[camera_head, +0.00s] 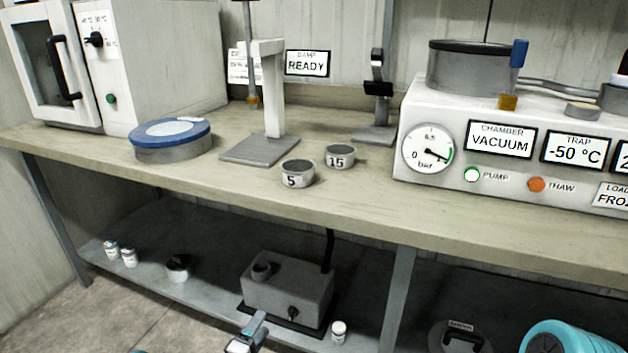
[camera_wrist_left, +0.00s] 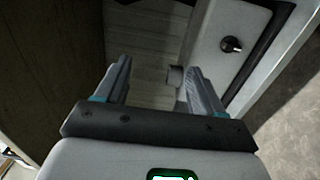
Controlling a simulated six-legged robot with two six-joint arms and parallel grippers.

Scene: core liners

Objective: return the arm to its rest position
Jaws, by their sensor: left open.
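My left gripper (camera_head: 254,332) shows at the bottom of the head view, low in front of the bench and near the lower shelf. In the left wrist view its two fingers (camera_wrist_left: 158,88) stand apart with nothing between them. Beyond the fingers in that view are the grey pump box (camera_wrist_left: 235,50) with its black knob and a pale cylinder near the right finger. No contact between the fingers and these things can be made out. My right gripper is not in either view.
The workbench (camera_head: 340,210) holds two cups marked 5 (camera_head: 298,174) and 15 (camera_head: 340,157), a blue-lidded round tin (camera_head: 172,140), a white stand and a vacuum unit (camera_head: 500,150). The lower shelf (camera_head: 150,285) bears small jars and the pump box (camera_head: 288,285). A turquoise cylinder (camera_head: 570,338) is lower right.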

